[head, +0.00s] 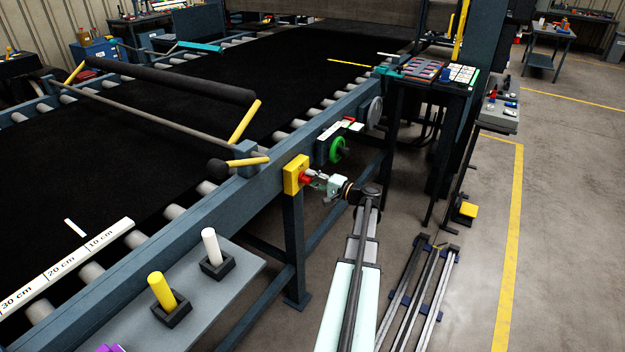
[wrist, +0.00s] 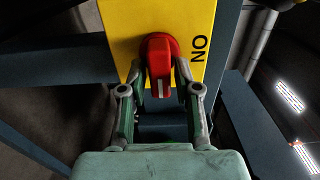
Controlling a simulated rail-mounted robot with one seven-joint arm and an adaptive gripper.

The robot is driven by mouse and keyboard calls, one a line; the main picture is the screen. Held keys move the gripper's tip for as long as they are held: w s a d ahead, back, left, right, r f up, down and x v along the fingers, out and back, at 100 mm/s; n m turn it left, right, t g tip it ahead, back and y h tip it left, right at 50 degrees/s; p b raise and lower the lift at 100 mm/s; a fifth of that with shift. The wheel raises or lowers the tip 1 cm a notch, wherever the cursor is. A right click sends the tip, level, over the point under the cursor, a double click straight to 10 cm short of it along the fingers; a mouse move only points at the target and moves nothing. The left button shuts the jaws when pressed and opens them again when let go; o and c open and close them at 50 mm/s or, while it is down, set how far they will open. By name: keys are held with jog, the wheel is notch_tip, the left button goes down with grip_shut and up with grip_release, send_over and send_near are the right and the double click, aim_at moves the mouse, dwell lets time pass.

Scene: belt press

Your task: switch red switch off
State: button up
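The red switch (wrist: 160,66) is a rotary knob on a yellow box (head: 295,174) fixed to the side of the conveyor frame. In the wrist view its handle points down, with a white mark along it. The word "ON" is printed on the yellow plate (wrist: 197,14), right of the knob. My gripper (wrist: 162,82) is at the knob, with one finger on each side of the handle. The fingers are apart and a narrow gap seems to show beside the handle; contact is not clear. In the head view the red switch (head: 305,177) is partly covered by my gripper (head: 313,178).
A green handwheel (head: 338,150) sits just beyond the box on the blue conveyor frame (head: 240,199). A grey shelf (head: 232,292) with yellow and white pegs is at the near left. A frame leg (head: 293,250) stands below the box. Open floor lies to the right.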

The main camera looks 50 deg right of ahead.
dwell(0.3)
jog(key=s+d, duration=0.1)
jog(key=s, duration=1.1)
jog(key=w+a+f+n+g+y, duration=0.15)
jog(key=a+f+g, duration=0.55)
jog(key=a+f, duration=0.8)
jog(key=a+f+n+g+y, duration=0.25)
jog(key=a+f+g, duration=0.35)
jog(key=a+f, duration=0.9)
jog(key=s+a+f+n+g+h, duration=0.2)
jog(key=s+a, duration=0.4)
jog(key=a, duration=0.4)
jog(key=s+a+f+n+g+h, duration=0.1)
jog(key=s+a+f+n+g, duration=0.4)
jog(key=a, duration=0.6)
jog(key=s+a+f+n+g+h, duration=0.2)
jog(key=s+a+f+n+g, duration=0.2)
jog(key=s+a+n, duration=0.2)
jog(key=s+a, duration=0.2)
jog(key=a, duration=0.2)
jog(key=shift+s+a+f+g+h, duration=0.2)
jog(key=shift+s+g+h, duration=0.1)
jog(key=shift+s+g, duration=0.1)
